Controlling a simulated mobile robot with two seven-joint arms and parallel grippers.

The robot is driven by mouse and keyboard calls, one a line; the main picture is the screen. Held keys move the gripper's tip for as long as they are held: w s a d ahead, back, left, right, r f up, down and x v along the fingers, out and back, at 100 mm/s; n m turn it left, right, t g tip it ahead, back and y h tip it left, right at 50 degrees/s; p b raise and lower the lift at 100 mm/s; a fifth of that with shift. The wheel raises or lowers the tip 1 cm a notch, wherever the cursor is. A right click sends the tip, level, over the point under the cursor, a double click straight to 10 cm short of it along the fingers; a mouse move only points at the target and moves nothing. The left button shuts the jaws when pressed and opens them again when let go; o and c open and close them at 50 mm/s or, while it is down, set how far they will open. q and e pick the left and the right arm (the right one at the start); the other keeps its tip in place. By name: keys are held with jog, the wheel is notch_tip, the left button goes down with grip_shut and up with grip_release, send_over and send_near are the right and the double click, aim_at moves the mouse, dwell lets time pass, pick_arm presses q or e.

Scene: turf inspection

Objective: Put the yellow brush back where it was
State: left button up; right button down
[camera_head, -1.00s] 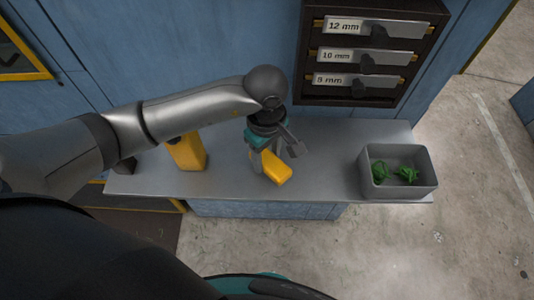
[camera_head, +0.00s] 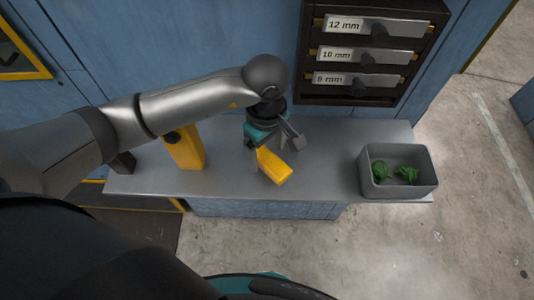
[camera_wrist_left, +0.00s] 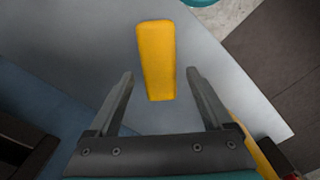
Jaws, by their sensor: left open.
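The yellow brush (camera_head: 275,167) lies on the grey shelf (camera_head: 225,178) near its front edge, in the middle of the head view. It shows as a plain yellow block, and no bristles can be made out. My left gripper (camera_head: 273,149) is open just above and behind it. In the left wrist view the brush (camera_wrist_left: 157,62) lies between the lines of the two spread fingers and extends beyond their tips, with clear gaps on both sides. The fingers do not grip it. My right gripper is not in view.
A yellow upright block (camera_head: 187,150) stands on the shelf to the left, partly behind my arm. A grey bin (camera_head: 400,190) with green pieces stands at the right end. A dark rack (camera_head: 375,98) with labelled slots is on the blue wall behind. Bare shelf lies between brush and bin.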

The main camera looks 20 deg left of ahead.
aim_at(267, 157)
pick_arm(q)
notch_tip(267, 157, up, 10)
jog(key=b, duration=0.1)
jog(key=shift+r, duration=0.2)
